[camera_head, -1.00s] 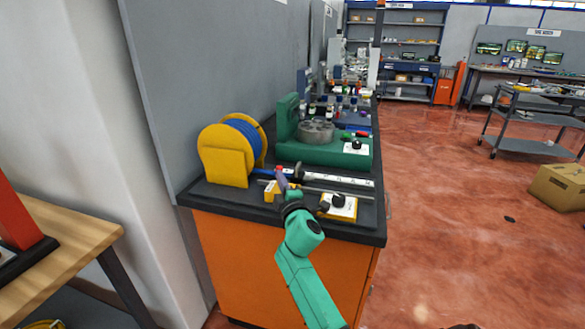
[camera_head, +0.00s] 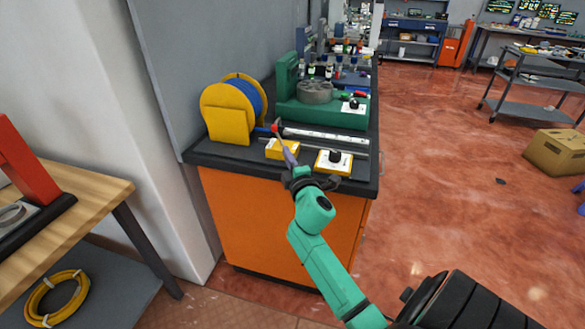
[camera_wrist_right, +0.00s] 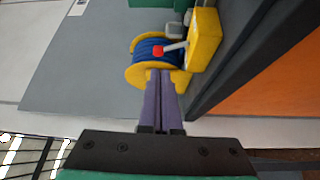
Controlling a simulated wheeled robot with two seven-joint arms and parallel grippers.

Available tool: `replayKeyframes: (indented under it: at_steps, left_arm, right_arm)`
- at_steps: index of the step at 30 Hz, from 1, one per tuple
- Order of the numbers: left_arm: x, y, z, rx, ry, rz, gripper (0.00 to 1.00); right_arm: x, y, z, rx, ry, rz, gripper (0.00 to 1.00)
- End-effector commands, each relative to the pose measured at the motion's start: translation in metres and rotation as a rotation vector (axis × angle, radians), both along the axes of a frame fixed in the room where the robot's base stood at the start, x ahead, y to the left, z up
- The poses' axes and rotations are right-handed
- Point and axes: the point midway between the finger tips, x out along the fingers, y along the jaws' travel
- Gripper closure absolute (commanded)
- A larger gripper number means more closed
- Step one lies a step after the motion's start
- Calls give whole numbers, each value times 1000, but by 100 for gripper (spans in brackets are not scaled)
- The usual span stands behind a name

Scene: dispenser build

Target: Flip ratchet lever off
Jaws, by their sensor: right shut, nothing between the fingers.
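The ratchet lever is a pale arm (camera_wrist_right: 175,46) with a red tip (camera_wrist_right: 158,51), standing out from a yellow block (camera_wrist_right: 206,38) in the right wrist view. In the head view the red tip (camera_head: 276,127) shows beside the yellow block (camera_head: 284,149) at the bench's front. My right gripper (camera_head: 284,146) has purple fingers pressed together, empty, pointing at the lever area. In the right wrist view the shut fingertips (camera_wrist_right: 160,72) lie just below the red tip; I cannot tell whether they touch it. My left gripper is not in view.
A yellow spool holder (camera_head: 228,118) with a blue spool stands left of the lever. A second yellow block with a black knob (camera_head: 334,160) sits to the right. A green machine (camera_head: 320,110) is behind. The black benchtop (camera_head: 220,156) meets a grey wall on the left.

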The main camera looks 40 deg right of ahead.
Motion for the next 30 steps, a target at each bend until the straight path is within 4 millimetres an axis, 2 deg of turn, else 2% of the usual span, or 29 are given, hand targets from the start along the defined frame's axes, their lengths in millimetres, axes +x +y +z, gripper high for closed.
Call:
replayKeyframes:
  at_steps: [3, 8, 14, 25, 26, 28, 29, 30]
  left_arm:
    - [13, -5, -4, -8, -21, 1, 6]
    - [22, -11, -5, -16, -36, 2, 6]
    - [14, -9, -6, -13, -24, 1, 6]
    - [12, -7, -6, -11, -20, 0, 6]
    - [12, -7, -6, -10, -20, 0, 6]
    - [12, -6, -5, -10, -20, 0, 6]
    - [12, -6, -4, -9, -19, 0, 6]
    - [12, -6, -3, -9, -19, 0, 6]
  right_arm:
    - [-23, 9, -5, 0, 1, 1, 100]
    - [-39, 16, -5, 1, 1, 1, 100]
    - [-41, 17, -4, 1, 0, 0, 100]
    - [-40, 17, -4, 1, 1, 1, 100]
    - [-40, 17, -7, 6, 4, 3, 100]
    - [-37, 18, -24, 39, 32, 10, 100]
    - [-35, 19, -37, 66, 52, 17, 100]
    - [-33, 22, -61, 115, 89, 27, 100]
